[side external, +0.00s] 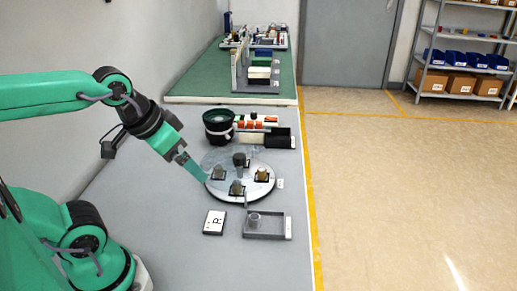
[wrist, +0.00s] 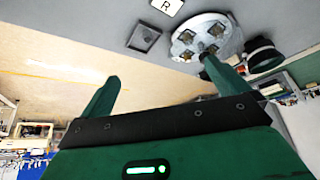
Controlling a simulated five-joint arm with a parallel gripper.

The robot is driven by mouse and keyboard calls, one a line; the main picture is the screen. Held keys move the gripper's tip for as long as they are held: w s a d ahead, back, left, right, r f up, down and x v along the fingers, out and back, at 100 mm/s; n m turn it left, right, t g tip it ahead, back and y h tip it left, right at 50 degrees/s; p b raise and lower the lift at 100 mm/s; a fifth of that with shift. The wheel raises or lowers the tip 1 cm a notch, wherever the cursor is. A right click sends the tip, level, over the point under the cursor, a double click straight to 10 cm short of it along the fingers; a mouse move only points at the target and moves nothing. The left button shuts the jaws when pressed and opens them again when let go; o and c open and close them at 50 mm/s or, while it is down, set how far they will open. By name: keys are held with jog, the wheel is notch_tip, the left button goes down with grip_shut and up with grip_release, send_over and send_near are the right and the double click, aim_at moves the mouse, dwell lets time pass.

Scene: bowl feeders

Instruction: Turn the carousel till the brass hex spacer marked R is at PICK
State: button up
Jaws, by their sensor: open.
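The carousel (side external: 248,197) is a round, light grey disc on the bench, with several parts in dark square nests. It also shows upside down in the wrist view (wrist: 226,44). A brass-coloured part (side external: 262,173) sits on its right side; a duller, greyish part (side external: 236,188) sits at the front. No letters on the parts are readable, so I cannot tell which is the spacer marked R. A small white label (side external: 280,184) stands by the right rim; its text is unreadable. My gripper (wrist: 160,70) is open and empty at the carousel's left edge; contact cannot be told.
A white card marked R (side external: 214,222) lies in front of the carousel. Beside it is a grey tray (side external: 270,238) holding a round piece. A black bowl feeder (side external: 218,127) and a dark bin (side external: 279,138) stand behind. The bench's left front is clear.

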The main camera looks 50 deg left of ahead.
jog(key=shift+w+r, duration=0.1)
jog(key=shift+w, duration=0.05)
jog(key=c, duration=0.9)
jog(key=shift+w+a+r, duration=0.2)
jog(key=shift+w, duration=0.35)
jog(key=w+a+f+g, duration=0.2)
jog(key=w+a+f, duration=0.1)
jog(key=w, duration=0.4)
jog(key=w+a+f+g, duration=0.1)
jog(key=w+a+f, duration=0.1)
jog(key=w+a, duration=0.3)
jog(key=w+a+f+n+g, duration=0.1)
jog(key=w+a+f+g, duration=0.1)
jog(key=w, duration=0.8)
jog(key=shift+w+a+f+g, duration=0.15)
jog(key=shift+a+f, duration=0.3)
jog(key=shift+a, duration=0.25)
jog(key=shift+w+a+f+g, duration=0.15)
jog(key=shift+a+f, duration=0.25)
jog(key=shift+a, duration=0.25)
jog(key=shift+s, duration=0.1)
jog(key=shift+f, duration=0.1)
